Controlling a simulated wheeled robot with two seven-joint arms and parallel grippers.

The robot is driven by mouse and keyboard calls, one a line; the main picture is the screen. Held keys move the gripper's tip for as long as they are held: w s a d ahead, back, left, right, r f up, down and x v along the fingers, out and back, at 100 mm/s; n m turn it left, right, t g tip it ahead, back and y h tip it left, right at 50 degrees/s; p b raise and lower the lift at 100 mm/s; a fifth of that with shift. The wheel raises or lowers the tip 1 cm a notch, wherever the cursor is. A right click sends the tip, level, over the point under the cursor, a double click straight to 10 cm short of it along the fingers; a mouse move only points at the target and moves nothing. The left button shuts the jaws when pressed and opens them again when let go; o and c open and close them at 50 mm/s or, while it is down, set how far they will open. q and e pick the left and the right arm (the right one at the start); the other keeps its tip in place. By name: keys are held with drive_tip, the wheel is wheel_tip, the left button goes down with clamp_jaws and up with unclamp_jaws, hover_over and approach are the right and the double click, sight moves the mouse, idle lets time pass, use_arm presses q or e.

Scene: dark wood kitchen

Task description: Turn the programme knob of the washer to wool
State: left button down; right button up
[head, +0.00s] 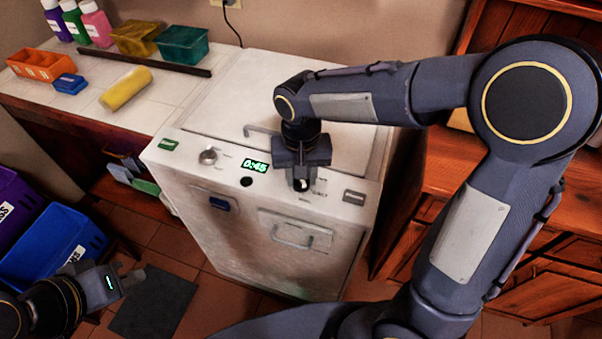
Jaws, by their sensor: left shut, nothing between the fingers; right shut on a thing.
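The white washer (230,235) stands in the middle of the head view, with its control panel along the top front edge. My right gripper (302,184) reaches down onto the right part of the panel and is shut on a knob there, among small printed labels. The fingers hide most of this knob, so its pointer cannot be read. The labels are too small to read surely. A second, silver knob (208,156) sits free at the left of the panel. My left gripper (128,279) is low at the left, shut and empty, away from the washer.
A tiled counter (180,95) with bottles, boxes and a yellow roll (126,89) is at left. Blue (52,243) and purple bins stand lower left. A wooden cabinet (545,240) is at right.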

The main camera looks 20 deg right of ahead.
drive_tip(key=shift+m, duration=0.6)
drive_tip(key=shift+r+m, duration=0.1)
drive_tip(key=shift+m, duration=0.2)
drive_tip(key=o, duration=1)
drive_tip(key=shift+c, duration=0.2)
wheel_tip(320, 180, up, 8)
drive_tip(key=shift+f, duration=0.15)
